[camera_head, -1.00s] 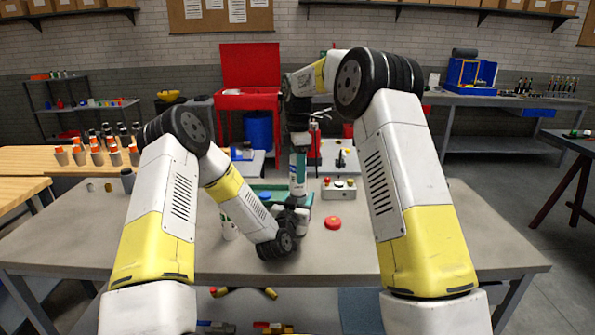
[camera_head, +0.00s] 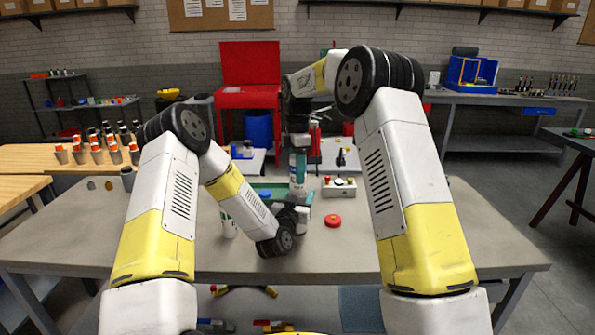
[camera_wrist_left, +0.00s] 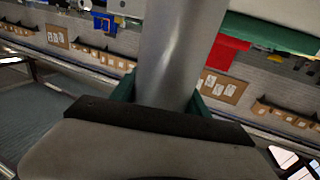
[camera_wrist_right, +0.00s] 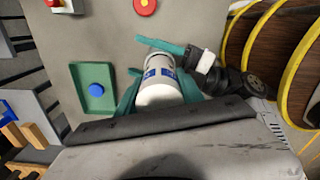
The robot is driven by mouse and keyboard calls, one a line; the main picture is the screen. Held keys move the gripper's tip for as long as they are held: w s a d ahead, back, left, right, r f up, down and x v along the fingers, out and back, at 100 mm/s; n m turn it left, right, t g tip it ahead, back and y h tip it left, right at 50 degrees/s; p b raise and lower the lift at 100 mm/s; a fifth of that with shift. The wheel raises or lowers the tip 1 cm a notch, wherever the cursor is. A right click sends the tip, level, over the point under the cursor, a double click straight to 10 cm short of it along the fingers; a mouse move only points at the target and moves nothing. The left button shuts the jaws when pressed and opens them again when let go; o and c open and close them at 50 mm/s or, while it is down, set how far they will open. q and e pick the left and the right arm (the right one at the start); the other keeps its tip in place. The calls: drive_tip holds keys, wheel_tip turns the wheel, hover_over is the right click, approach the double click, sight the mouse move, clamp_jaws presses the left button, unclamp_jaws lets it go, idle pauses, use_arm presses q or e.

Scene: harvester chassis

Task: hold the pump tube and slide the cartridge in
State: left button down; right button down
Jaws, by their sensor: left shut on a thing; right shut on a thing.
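My right gripper (camera_head: 298,168) points down over the middle of the table in the head view. In the right wrist view its teal fingers (camera_wrist_right: 160,88) are shut on a white cartridge (camera_wrist_right: 160,92) with blue markings. My left gripper (camera_head: 303,214) is low at the table centre, just below the right one. In the left wrist view its teal fingers (camera_wrist_left: 162,97) are shut on a smooth grey pump tube (camera_wrist_left: 180,45). The left fingers also show beyond the cartridge in the right wrist view (camera_wrist_right: 165,46). Whether cartridge and tube touch is hidden.
A green tray with a blue button (camera_wrist_right: 98,88) lies beside the grippers. A red disc (camera_head: 333,220) and a control box (camera_head: 340,188) are to the right. The table's right side (camera_head: 450,240) is clear.

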sight(298, 187)
drive_tip(key=shift+d+f, duration=0.1)
drive_tip(key=shift+f, duration=2.65)
idle(3.4)
drive_tip(key=c, duration=0.7)
unclamp_jaws()
drive_tip(key=shift+s, duration=0.15)
drive_tip(key=r, duration=1.3)
drive_tip(key=shift+w, duration=0.2)
